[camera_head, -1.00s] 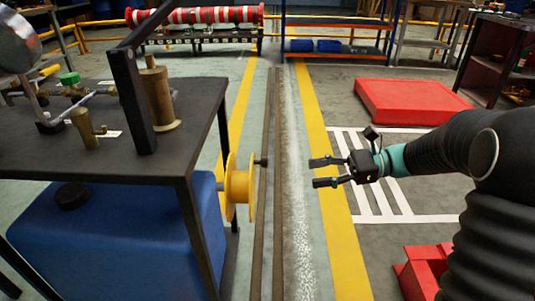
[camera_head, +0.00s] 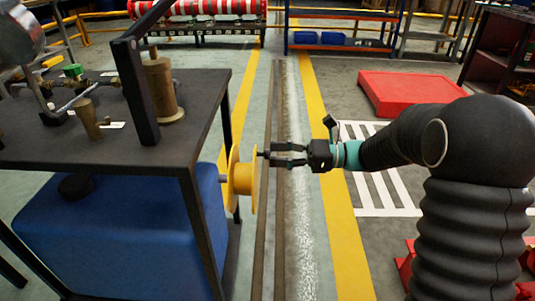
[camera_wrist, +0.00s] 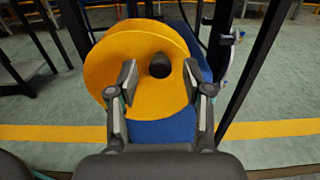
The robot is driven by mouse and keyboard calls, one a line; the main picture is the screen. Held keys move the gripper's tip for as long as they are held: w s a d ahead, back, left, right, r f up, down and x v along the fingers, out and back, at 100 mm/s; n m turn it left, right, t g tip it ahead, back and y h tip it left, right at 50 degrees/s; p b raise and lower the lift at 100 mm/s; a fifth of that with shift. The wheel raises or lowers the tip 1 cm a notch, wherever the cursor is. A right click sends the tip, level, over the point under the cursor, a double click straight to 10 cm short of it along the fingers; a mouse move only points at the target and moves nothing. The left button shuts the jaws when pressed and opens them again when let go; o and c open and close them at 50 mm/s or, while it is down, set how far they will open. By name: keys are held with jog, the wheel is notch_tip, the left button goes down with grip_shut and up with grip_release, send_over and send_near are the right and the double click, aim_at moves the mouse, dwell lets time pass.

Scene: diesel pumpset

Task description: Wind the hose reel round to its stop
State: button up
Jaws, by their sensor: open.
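The yellow hose reel (camera_head: 240,182) stands on the right side of the blue tank, under the dark bench. In the wrist view the reel (camera_wrist: 125,65) fills the upper middle. A short dark handle (camera_head: 262,154) sticks out from the reel's face towards my gripper. It shows end-on as a dark knob (camera_wrist: 159,66) in the wrist view. My gripper (camera_head: 274,155) is open, level with the handle, its fingertips close to the handle's end. In the wrist view the fingers (camera_wrist: 160,78) stand either side of the knob. I cannot tell whether either finger touches it.
The dark bench (camera_head: 150,170) carries brass fittings (camera_head: 160,92), and its legs stand near the reel. The blue tank (camera_head: 110,235) lies behind the reel. A red platform (camera_head: 412,94) is at the back right. The striped floor beside the reel is clear.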

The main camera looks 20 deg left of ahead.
jog(key=shift+x, duration=1.45)
grip_shut()
